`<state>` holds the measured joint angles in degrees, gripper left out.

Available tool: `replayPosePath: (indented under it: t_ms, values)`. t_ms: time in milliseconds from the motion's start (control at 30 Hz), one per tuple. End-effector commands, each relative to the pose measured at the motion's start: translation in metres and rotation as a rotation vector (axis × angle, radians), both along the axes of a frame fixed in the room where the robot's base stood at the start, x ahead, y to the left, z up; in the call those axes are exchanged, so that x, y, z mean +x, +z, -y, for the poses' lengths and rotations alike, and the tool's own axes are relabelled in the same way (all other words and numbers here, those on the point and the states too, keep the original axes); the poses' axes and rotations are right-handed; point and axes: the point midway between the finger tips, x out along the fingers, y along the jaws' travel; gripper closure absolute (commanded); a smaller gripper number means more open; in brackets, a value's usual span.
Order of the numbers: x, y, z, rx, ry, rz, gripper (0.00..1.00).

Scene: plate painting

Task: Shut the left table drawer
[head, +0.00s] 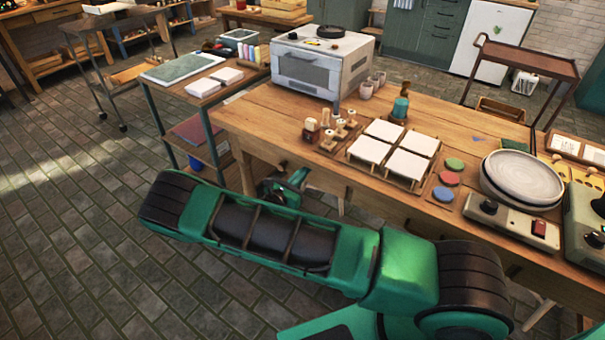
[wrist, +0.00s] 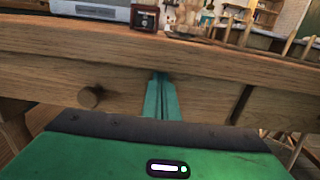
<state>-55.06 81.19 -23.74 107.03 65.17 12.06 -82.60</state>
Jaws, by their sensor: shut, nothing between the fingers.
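The wooden work table (head: 240,120) runs across the right half of the head view. Its left drawer (wrist: 205,100) shows in the wrist view as a plain wooden front with a round wooden knob (wrist: 90,96) at the left. A dark vertical gap marks the drawer's right end. I cannot tell whether the front is fully flush. My gripper (wrist: 158,77) is shut and empty, its green fingers together in front of the drawer face, right of the knob. Whether the tips touch the wood is unclear. In the head view my arm hides much of the table front.
On the table top stand a small kiln (head: 310,70), white tiles (head: 383,131), a banding wheel with a plate (head: 522,178) and small pots. A green-framed side cart (head: 170,125) stands just left of the table.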

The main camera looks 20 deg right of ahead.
Motion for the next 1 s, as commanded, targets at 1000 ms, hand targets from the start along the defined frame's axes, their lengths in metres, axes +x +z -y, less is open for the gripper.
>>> replayPosePath:
  t_ms: [1000]
  values:
    - [-0.074, 0.0, -0.1, -0.001, -0.019, 0.001, 1.0]
